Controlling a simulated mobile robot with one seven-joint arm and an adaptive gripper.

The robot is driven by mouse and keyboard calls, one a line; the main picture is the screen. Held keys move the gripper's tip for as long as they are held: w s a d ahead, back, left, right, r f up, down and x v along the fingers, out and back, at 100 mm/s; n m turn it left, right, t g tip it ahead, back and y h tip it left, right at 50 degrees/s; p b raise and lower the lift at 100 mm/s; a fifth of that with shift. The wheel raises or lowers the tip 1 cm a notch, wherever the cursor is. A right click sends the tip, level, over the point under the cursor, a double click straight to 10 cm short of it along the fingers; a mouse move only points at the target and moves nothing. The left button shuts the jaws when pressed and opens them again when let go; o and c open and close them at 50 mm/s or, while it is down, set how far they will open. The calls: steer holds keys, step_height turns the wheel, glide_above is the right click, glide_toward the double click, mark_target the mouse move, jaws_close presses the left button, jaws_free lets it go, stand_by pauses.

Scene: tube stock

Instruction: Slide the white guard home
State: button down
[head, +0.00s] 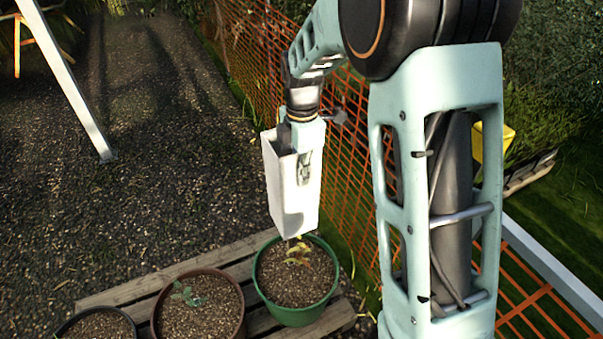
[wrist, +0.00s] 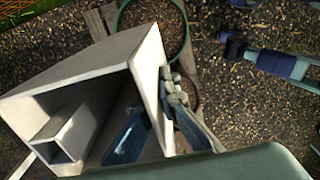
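The white guard (head: 290,190) is a square, open-topped tube. In the head view it hangs close to upright, slightly tilted, above the green pot (head: 313,312) with a yellowish seedling (head: 298,252). Its lower end is at or just over the seedling; I cannot tell whether it surrounds any leaves. My gripper (head: 304,165) is shut on one wall near the guard's top. In the wrist view, the guard (wrist: 85,65) shows its open end, with one finger of my gripper (wrist: 158,112) inside and one outside the wall. A smaller white square form (wrist: 65,135) shows inside it.
A brown pot (head: 238,322) with a small green plant and a black pot (head: 132,322) stand left of the green pot on a wooden pallet (head: 128,292). An orange mesh fence (head: 345,190) runs close behind and right. Gravel ground at left is open, apart from a white post (head: 65,75).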

steer(key=shift+f+b, duration=1.05)
steer(key=shift+f, duration=0.75)
steer(key=b, duration=0.5)
glide_above(302, 221)
steer(key=shift+w+f, duration=0.1)
steer(key=shift+f, duration=3.5)
steer(key=shift+f+b, duration=2.2)
steer(key=shift+f, duration=1.65)
steer(key=shift+f+b, duration=2.2)
steer(key=shift+f, duration=1.35)
